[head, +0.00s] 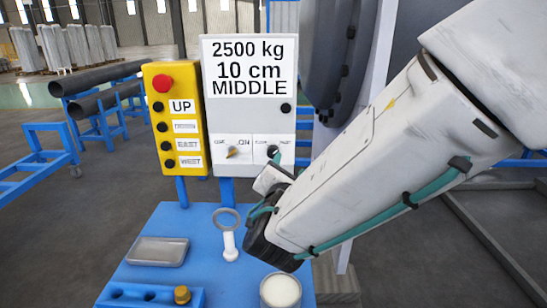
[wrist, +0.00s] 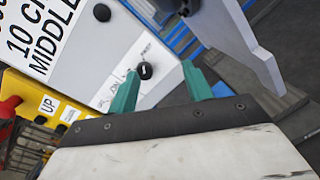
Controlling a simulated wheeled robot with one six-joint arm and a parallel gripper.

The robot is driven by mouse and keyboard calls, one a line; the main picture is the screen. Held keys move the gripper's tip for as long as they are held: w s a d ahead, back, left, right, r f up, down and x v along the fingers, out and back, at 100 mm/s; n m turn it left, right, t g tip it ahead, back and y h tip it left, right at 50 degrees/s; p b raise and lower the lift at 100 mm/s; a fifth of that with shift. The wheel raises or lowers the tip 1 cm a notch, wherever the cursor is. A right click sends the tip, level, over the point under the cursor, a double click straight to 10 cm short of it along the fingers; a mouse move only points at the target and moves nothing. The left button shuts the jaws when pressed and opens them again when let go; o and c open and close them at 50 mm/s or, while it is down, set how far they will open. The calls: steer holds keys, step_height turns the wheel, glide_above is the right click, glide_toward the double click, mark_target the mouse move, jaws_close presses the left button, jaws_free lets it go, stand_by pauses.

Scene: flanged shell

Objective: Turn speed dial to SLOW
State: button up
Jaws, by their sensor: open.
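The speed dial (head: 273,151) is a small black knob on a white plate, low on the right of the white control box (head: 247,118). Small labels flank it; its pointer direction is too small to tell. In the wrist view the black knob (wrist: 145,71) lies between the green fingertips of my gripper (wrist: 160,70), nearer the left one. The fingers are open and empty. I cannot tell whether either touches the knob. In the head view my wrist hides most of the fingers, just below the dial.
Left of the dial is another knob (head: 232,152) marked ON. A yellow pendant (head: 174,118) with a red button hangs left of the box.

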mark_target(273, 154)
steer(key=w+a, duration=0.1)
steer(key=w, duration=0.1)
steer(key=w+a+n+y, duration=0.1)
steer(key=w, duration=0.2)
steer(key=w+a+n+y, duration=0.1)
steer(key=w, duration=0.1)
steer(key=shift+w+a+f, duration=0.25)
steer(key=shift+f, duration=0.1)
steer(key=c, duration=1)
